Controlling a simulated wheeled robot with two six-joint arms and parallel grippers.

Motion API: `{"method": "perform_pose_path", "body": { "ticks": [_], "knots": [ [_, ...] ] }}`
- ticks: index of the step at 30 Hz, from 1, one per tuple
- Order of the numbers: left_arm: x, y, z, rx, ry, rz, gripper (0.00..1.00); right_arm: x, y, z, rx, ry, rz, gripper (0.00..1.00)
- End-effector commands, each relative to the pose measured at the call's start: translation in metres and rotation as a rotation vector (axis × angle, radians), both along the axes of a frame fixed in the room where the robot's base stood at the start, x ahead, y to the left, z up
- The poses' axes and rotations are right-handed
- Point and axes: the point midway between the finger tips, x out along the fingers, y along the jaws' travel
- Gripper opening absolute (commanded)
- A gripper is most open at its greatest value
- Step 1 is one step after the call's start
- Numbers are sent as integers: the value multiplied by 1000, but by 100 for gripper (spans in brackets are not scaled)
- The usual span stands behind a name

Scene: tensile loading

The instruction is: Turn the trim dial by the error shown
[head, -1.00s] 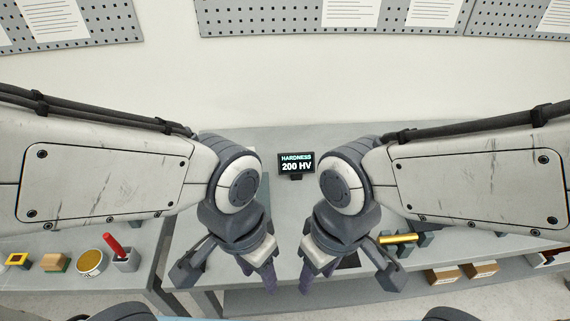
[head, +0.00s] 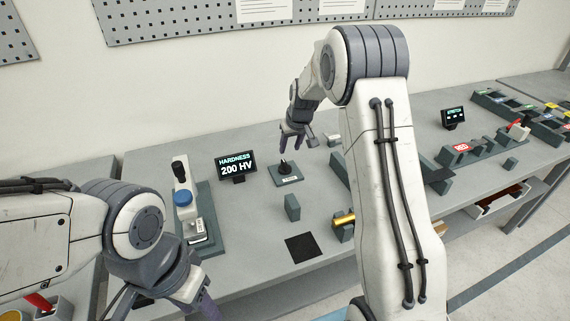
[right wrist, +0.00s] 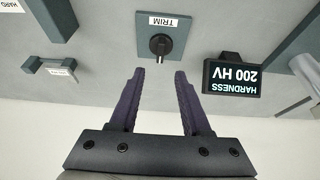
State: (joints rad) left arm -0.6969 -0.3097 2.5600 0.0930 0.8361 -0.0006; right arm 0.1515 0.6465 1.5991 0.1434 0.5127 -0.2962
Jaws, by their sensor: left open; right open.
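The trim dial (head: 283,167) is a small dark knob on a dark green plate with a white label, on the bench right of the display. In the right wrist view the knob (right wrist: 161,44) sits on a plate labelled TRIM. My right gripper (head: 288,146) is just above the dial. In the right wrist view its two purple fingers (right wrist: 160,72) are open, with the knob beyond their tips and nothing between them. The display (head: 237,166) reads HARDNESS 200 HV. My left gripper (head: 206,305) is open low at the lower left, its fingertips partly cut off.
A hardness tester (head: 186,207) with a black knob and blue part stands left of the display. A small green block (head: 292,207) and a black square (head: 302,247) lie in front of the dial. My right arm hides part of the bench.

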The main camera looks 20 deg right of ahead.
Motion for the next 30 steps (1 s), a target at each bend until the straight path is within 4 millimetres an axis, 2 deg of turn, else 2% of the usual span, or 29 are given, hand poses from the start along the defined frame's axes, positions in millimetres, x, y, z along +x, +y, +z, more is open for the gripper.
{"method": "perform_pose_path", "body": {
  "ticks": [5, 12, 16, 21, 29, 30],
  "knots": [
    [0, 0, 7, 0, 0, 0, 50, 9, 1, -23, 0, 4, 0, 48],
    [0, 0, 18, 0, 0, 0, 50, 27, 2, -65, 1, 4, 0, 48],
    [0, 0, 21, 0, 0, 0, 50, 33, 3, -81, 0, 3, 1, 48],
    [0, 0, 23, 0, 0, 0, 50, 38, 3, -91, 1, 1, 1, 48],
    [0, 0, 23, 0, 0, 0, 50, 38, 3, -93, 1, 0, 1, 48],
    [0, 0, 22, 0, 0, 0, 50, 38, 3, -93, 1, 0, 1, 44]
  ]
}}
